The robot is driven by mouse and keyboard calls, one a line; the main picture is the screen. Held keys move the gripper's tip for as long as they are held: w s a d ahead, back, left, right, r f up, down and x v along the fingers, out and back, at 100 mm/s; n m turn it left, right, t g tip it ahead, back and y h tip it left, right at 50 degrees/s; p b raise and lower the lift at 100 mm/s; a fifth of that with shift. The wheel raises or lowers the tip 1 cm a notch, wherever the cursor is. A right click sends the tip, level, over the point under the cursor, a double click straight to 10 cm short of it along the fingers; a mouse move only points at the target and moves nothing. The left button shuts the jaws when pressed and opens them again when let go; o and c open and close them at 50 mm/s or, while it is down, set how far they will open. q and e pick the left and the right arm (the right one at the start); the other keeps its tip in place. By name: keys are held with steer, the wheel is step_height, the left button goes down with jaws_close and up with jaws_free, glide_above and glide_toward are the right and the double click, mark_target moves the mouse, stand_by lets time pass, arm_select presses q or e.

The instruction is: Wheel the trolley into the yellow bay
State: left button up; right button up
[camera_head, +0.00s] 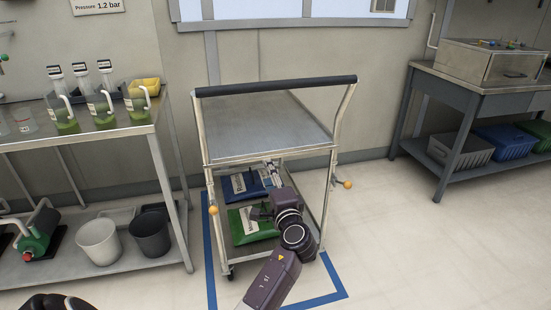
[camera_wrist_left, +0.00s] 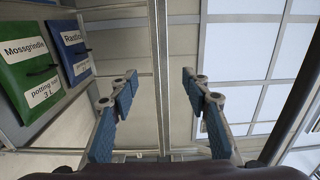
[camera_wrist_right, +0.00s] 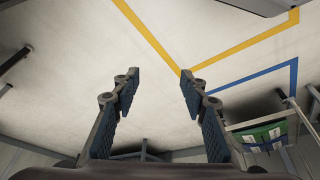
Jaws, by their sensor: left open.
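The trolley (camera_head: 265,125) has a grey top, a black push bar (camera_head: 275,86) and pale posts. It stands upright inside a blue floor outline (camera_head: 211,270). Blue and green bags lie on its lower shelf. My left gripper (camera_head: 262,212) overlaps the trolley's lower part. In the left wrist view it is open and empty, with a pale bar (camera_wrist_left: 160,60) of the trolley in line between its fingers; I see no contact. My right gripper (camera_wrist_right: 156,88) is open and empty over the floor. Yellow bay lines (camera_wrist_right: 150,38) show beyond it, with the trolley (camera_wrist_right: 265,126) at right.
A left bench (camera_head: 95,138) holds bottles, with two buckets (camera_head: 100,240) on its lower shelf. A right bench (camera_head: 475,88) holds a metal box, with crates below. Orange knobs (camera_head: 348,184) stick out at the trolley's sides. The floor (camera_head: 440,250) at right is clear.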

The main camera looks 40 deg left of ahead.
mark_target(261, 157)
arm_select(q)
steer(key=b+x, duration=0.1)
steer(key=x, duration=0.6)
steer(key=shift+f+b, duration=0.15)
steer(key=shift+b, duration=0.2)
steer(key=b+x, duration=0.1)
steer(key=x, duration=0.3)
steer(key=shift+w+a+b, duration=0.15)
steer(key=shift+b, duration=0.15)
steer(key=shift+w+a, duration=0.1)
steer(key=shift+a, duration=0.05)
arm_select(e)
steer(key=w+a+r+t+y, duration=0.1)
steer(key=w+a+r+t, duration=0.2)
steer(key=w+r, duration=0.3)
steer(key=w+a+r+t+y, duration=0.1)
steer(key=w+a+r+t, duration=0.2)
steer(key=w+r+t, duration=0.3)
steer(key=shift+w+n+t+y, duration=0.3)
steer(key=shift+w, duration=1.85)
steer(key=shift+r, duration=0.1)
arm_select(q)
jaws_close()
